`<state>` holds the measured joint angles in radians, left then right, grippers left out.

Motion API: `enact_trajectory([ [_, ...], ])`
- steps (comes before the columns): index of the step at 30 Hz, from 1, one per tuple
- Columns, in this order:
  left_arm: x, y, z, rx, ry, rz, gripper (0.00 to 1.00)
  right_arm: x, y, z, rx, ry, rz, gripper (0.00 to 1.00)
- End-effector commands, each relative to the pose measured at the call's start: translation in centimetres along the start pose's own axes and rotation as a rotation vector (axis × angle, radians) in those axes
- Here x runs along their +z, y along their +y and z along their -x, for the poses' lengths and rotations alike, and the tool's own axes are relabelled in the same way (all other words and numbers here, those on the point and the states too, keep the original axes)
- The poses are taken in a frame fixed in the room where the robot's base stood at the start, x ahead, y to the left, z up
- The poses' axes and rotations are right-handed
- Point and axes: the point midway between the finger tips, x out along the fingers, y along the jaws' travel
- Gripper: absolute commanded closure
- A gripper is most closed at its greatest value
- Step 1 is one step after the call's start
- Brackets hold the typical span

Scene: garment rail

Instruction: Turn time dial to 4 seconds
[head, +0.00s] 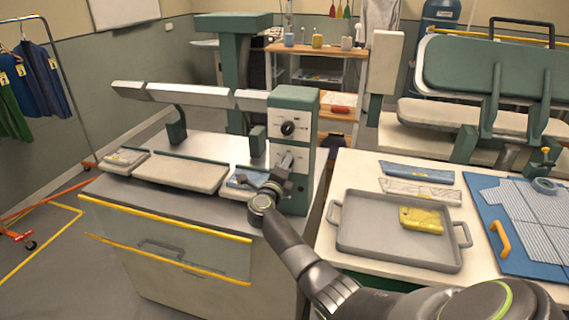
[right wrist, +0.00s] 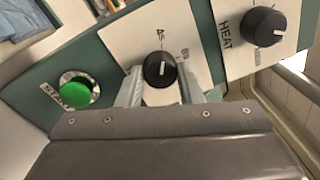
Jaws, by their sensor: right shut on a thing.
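The time dial (right wrist: 159,69) is a black round knob with a white pointer line, on a white plate in the right wrist view. Small printed marks, which look like 4S and 8S, stand on the plate beside it; I cannot tell which mark the pointer meets. My right gripper (right wrist: 165,85) has its two grey fingers on either side of the dial and is shut on it. In the head view my right gripper (head: 284,165) is at the green control box (head: 300,187) and hides the dial. My left gripper is not in view.
A black HEAT dial (right wrist: 264,27), also in the head view (head: 288,128), and a green start button (right wrist: 75,92) sit close on either side. Press pads (head: 180,173) lie left of the box. A grey tray (head: 365,243) with a yellow item (head: 421,220) stands right.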

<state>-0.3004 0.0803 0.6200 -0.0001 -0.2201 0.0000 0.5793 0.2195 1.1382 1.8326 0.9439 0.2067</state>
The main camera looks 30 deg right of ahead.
Motion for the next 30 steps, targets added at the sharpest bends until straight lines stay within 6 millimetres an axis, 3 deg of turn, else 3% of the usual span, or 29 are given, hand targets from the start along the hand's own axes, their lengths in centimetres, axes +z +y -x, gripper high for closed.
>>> enact_trajectory([
  [16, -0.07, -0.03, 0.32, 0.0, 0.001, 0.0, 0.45, -0.01, 0.06, 0.03, 0.0, -0.002, 0.029, 0.9],
  [17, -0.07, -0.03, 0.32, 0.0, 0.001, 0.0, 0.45, -0.01, 0.06, 0.03, 0.0, -0.002, 0.029, 0.66],
  [21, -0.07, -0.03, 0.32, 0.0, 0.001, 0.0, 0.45, -0.01, 0.05, 0.02, 0.0, -0.002, 0.028, 0.47],
  [30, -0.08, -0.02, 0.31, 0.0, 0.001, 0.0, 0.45, 0.0, 0.04, 0.07, 0.0, -0.002, 0.027, 0.45],
])
